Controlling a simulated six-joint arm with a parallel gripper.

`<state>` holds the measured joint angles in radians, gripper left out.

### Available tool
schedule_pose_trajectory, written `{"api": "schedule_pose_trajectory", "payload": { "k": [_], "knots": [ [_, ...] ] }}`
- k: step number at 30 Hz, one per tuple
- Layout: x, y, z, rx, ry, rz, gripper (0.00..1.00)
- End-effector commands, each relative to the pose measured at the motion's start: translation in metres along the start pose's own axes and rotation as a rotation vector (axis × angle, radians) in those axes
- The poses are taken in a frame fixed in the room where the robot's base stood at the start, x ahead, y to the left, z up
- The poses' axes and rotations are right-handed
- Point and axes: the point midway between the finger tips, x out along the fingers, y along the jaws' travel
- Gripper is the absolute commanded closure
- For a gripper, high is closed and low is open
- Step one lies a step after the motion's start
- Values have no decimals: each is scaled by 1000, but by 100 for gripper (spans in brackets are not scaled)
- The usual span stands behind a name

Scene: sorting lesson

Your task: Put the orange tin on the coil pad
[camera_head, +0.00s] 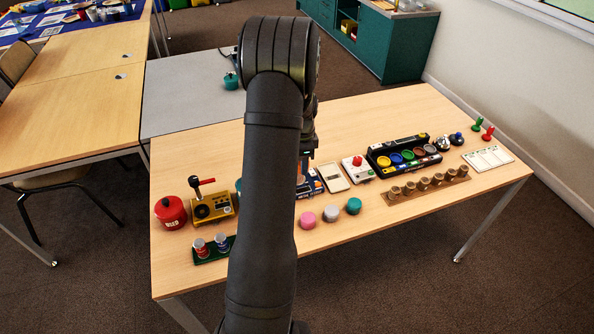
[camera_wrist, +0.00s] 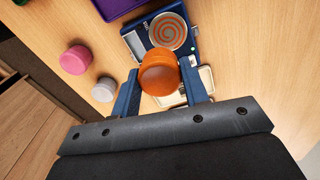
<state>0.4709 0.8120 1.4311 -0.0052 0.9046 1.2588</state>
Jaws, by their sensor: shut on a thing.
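The orange tin (camera_wrist: 158,72) is between the two blue fingers of my gripper (camera_wrist: 159,84) in the wrist view. The fingers are shut on its sides. The coil pad (camera_wrist: 168,31), a round pad with an orange spiral, is on a blue unit (camera_wrist: 134,44). In the wrist view it appears just above the tin, and the tin's top edge comes close to the pad's lower rim. I cannot tell the height between them. In the head view my arm hides most of this area; part of the blue unit (camera_head: 312,185) shows to its right.
Pink (camera_head: 307,220), grey (camera_head: 330,213) and teal (camera_head: 354,205) tins stand near the front edge. A pale tray (camera_head: 333,177) and a red-button box (camera_head: 357,168) are right of the blue unit. A red pot (camera_head: 171,212) and yellow box (camera_head: 209,207) stand left.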

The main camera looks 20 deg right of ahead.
Motion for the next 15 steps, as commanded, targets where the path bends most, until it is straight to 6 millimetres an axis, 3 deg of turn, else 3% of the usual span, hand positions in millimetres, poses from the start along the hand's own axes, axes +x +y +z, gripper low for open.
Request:
{"api": "schedule_pose_trajectory", "payload": {
  "k": [8, 15],
  "knots": [
    [16, -16, 16, 1, 0, 1, 83],
    [48, -16, 16, 1, -1, 3, 83]
  ]
}}
